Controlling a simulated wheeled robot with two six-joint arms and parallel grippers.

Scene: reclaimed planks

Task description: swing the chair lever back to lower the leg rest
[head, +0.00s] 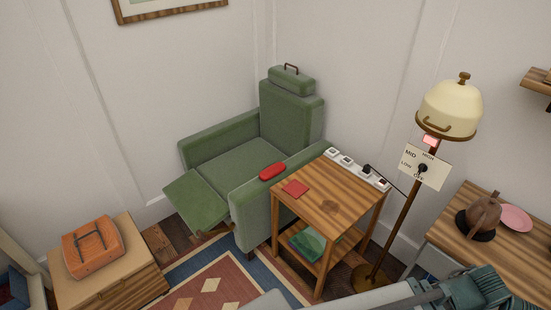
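The green armchair (262,140) stands in the corner of the room. Its leg rest (196,202) is raised and sticks out in front of the seat. A small dark handle (291,68) is on top of the headrest. Part of my own arm crosses the bottom right of the head view, but neither of my grippers shows.
A wooden side table (330,206) with a red cloth and a power strip (358,168) stands close beside the chair. A floor lamp (448,108) is right of it. A low cabinet (125,285) bears an orange case (93,250). A patterned rug (215,283) lies in front.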

